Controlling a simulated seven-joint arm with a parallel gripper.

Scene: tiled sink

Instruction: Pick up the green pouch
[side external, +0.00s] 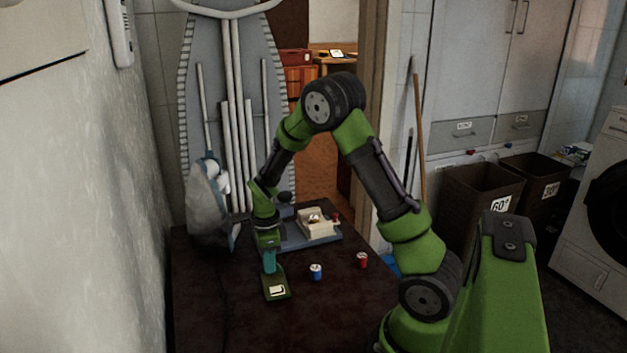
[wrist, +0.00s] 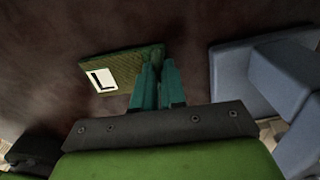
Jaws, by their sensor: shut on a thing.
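The green pouch (side external: 277,287) has a white label and is at the near left part of the dark tabletop in the side view. In the wrist view the pouch (wrist: 125,66) extends to the left of the fingertips, its label facing the camera. My gripper (side external: 270,268) points down with its teal fingers shut on the pouch's edge. In the wrist view the fingers (wrist: 157,72) are close together and cover the pouch's right end. I cannot tell whether the pouch touches the table.
A blue can (side external: 316,271) and a red can (side external: 362,260) stand to the right of the pouch. Behind them is a blue-grey tray (side external: 293,243) with a cream box (side external: 316,226). The front tabletop is clear.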

